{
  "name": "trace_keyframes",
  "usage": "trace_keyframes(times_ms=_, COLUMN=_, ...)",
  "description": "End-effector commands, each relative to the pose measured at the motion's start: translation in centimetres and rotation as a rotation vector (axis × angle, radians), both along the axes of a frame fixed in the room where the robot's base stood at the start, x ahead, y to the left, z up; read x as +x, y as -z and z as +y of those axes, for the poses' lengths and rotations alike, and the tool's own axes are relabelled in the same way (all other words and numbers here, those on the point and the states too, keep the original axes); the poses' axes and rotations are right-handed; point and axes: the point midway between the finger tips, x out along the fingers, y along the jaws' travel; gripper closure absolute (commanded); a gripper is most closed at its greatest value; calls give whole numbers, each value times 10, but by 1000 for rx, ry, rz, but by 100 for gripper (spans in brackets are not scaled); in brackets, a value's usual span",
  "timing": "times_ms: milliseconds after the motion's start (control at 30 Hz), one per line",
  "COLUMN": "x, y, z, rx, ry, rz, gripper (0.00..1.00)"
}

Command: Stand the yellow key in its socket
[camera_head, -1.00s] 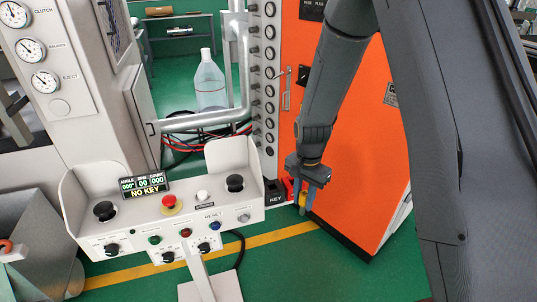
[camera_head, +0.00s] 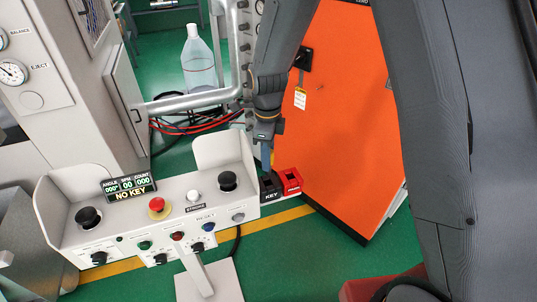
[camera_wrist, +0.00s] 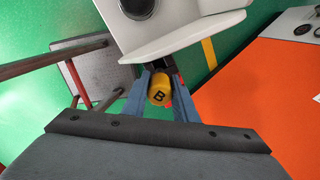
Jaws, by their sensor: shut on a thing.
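My gripper (camera_head: 266,158) is shut on the yellow key, which shows in the wrist view (camera_wrist: 159,88) as a round yellow end marked "B" between the two blue-grey fingers. A red block (camera_head: 291,181) sits against the socket's right side. The key's lower end is hidden, and I cannot tell whether it touches the socket.
The control console (camera_head: 165,228) stands just left of the socket, its raised side plate (camera_head: 222,150) close to my gripper. Its display (camera_head: 129,187) reads "NO KEY". An orange cabinet (camera_head: 350,130) stands behind and right. A grey pipe frame (camera_head: 190,102) runs behind.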

Motion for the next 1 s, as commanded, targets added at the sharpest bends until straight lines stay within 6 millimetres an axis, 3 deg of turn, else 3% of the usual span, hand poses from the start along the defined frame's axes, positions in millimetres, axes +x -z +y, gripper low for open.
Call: trace_keyframes(times_ms=1000, x=0, y=52, z=-1, rx=0, ry=-1, rz=0, gripper=98)
